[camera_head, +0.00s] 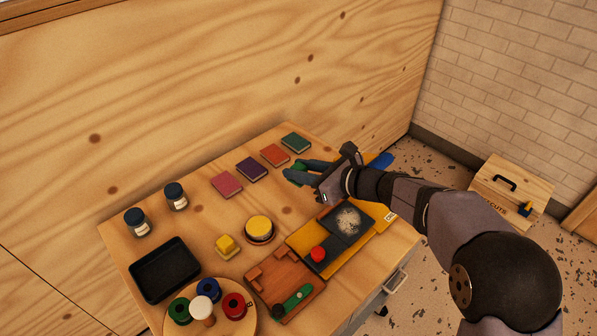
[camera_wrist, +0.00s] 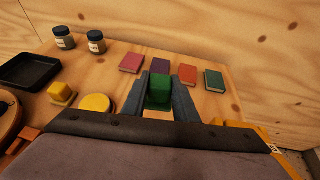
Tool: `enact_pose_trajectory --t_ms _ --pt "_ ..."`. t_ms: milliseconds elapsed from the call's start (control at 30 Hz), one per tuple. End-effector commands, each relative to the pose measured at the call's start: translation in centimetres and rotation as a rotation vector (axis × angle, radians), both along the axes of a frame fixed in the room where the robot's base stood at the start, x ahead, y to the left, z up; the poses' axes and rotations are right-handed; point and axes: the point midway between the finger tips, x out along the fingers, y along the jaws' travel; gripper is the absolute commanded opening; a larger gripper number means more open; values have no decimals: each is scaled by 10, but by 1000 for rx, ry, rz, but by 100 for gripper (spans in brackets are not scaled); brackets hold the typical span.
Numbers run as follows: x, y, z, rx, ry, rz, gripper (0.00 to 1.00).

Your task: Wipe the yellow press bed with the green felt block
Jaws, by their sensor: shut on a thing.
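My gripper (camera_head: 295,168) is shut on the green felt block (camera_wrist: 159,92), which sits between the two fingers in the wrist view. In the head view only a little of the block shows between the fingers. They are above the back right part of the table. In the wrist view my gripper body hides most of the bed.
Pink (camera_head: 227,184), purple (camera_head: 251,168), orange (camera_head: 275,155) and dark green (camera_head: 296,142) booklets line the back. A yellow block (camera_head: 228,245), round yellow pad (camera_head: 259,228), reddish board (camera_head: 270,287), black tray (camera_head: 165,270), two jars and a round spool stand fill the left and front.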

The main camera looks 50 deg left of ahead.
Motion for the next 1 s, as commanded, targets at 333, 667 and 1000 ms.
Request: enact_pose_trajectory --t_ms 333,667,1000 --pt "32 -70 0 -22 -6 -2 4" --pt "46 -157 6 -9 -1 0 4" --pt "45 -177 4 3 1 1 4"
